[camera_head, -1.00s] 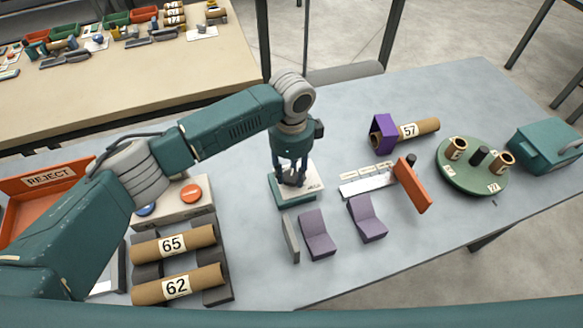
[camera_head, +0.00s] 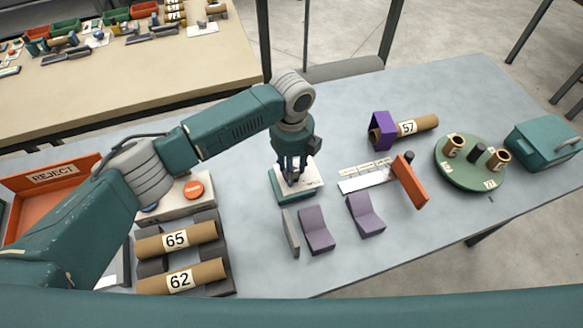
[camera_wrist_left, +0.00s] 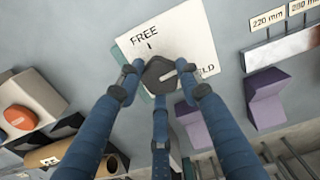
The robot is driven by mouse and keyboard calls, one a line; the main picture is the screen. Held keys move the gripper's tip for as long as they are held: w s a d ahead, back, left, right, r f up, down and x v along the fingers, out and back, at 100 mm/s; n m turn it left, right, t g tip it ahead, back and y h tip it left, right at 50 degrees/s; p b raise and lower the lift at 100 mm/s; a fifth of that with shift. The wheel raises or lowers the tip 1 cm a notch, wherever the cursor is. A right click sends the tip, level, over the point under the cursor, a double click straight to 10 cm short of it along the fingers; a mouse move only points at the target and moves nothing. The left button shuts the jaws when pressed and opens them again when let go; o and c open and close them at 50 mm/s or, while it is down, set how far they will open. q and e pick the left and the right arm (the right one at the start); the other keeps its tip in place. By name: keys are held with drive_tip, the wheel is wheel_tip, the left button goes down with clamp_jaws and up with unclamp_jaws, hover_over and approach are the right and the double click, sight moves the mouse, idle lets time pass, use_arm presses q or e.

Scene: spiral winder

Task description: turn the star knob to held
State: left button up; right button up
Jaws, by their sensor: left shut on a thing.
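The star knob (camera_wrist_left: 160,74) is dark grey and sits on a white plate (camera_wrist_left: 196,30) marked FREE and HELD, the latter partly covered. Its pale pointer line points right, towards the HELD label (camera_wrist_left: 207,71). The FREE label (camera_wrist_left: 145,33) is at the plate's upper left. My left gripper (camera_wrist_left: 160,95) has its three fingers closed around the knob. In the head view my left gripper (camera_head: 291,172) reaches straight down onto the plate's green-edged base (camera_head: 279,198); its fingers mostly hide the knob there. My right gripper is not in view.
Lilac angled blocks (camera_head: 317,231) and a thin grey plate (camera_head: 290,233) stand just in front. A box with an orange button (camera_head: 194,190) and tubes 65 (camera_head: 205,233) and 62 (camera_head: 211,274) lie left. An orange-ended gauge (camera_head: 409,182) and green turntable (camera_head: 456,174) are to the right.

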use_arm(q)
drive_tip(key=m, duration=0.3)
drive_tip(key=shift+w+r+m, duration=0.1)
drive_tip(key=shift+m, duration=0.2)
drive_tip(key=shift+m+b, duration=0.35)
drive_tip(key=shift+m, duration=1.45)
drive_tip(key=o, duration=1.1)
drive_tip(key=shift+o, duration=0.2)
wheel_tip(320, 180, up, 12)
drive_tip(key=shift+d, duration=0.1)
